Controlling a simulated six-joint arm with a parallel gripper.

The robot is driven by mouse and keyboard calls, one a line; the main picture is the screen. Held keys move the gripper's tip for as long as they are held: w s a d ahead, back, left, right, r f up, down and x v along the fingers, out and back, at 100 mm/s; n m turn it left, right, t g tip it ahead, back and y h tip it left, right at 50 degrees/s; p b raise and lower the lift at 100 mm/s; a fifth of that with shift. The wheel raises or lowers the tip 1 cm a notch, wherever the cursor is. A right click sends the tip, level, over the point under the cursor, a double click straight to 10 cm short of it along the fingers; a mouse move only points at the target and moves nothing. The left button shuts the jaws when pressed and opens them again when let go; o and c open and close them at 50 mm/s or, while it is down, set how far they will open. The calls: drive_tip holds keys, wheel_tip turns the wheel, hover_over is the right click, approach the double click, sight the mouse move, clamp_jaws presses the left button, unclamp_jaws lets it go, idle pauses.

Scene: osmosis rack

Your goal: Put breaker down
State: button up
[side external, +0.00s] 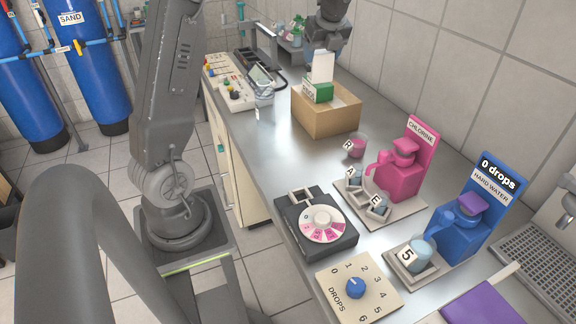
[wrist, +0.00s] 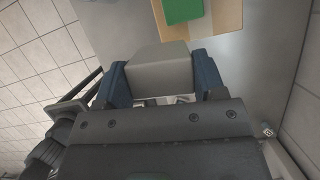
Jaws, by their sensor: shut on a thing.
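My gripper (wrist: 162,76) shows in the wrist view with its two blue fingers closed against the sides of a pale grey block-like thing (wrist: 160,62). I cannot tell from its shape whether it is a beaker. In the side external view, my gripper (side external: 327,44) is at the top, beyond the cardboard box. Its fingers are hard to make out there. A small beaker marked 5 (side external: 418,256) stands under the blue hard water dispenser (side external: 463,225). A pink-filled beaker marked R (side external: 357,146) stands on the bench. Small vessels marked A (side external: 353,181) and E (side external: 378,206) sit by the pink chlorine dispenser (side external: 402,170).
A clear vessel (side external: 263,85) stands near the control panel (side external: 236,85). A black device with a dial (side external: 316,226) and a drops dial (side external: 358,289) occupy the near bench. Bare steel lies left of the box.

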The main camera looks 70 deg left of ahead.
drive_tip(key=s+d+f+n, duration=0.1)
drive_tip(key=s+f, duration=0.2)
drive_tip(key=s, duration=2)
drive_tip(key=shift+w+d+f, duration=1.2)
drive_tip(key=shift+w+f, duration=0.5)
drive_tip(key=shift+f, duration=0.95)
drive_tip(key=shift+w+d+f, duration=1.15)
drive_tip(key=shift+w+f, duration=0.5)
drive_tip(key=shift+f, duration=0.95)
drive_tip(key=shift+w+d+f, duration=1.2)
drive_tip(key=shift+w+f, duration=0.5)
drive_tip(key=shift+f, duration=0.95)
drive_tip(key=shift+f, duration=0.15)
drive_tip(key=o, duration=1)
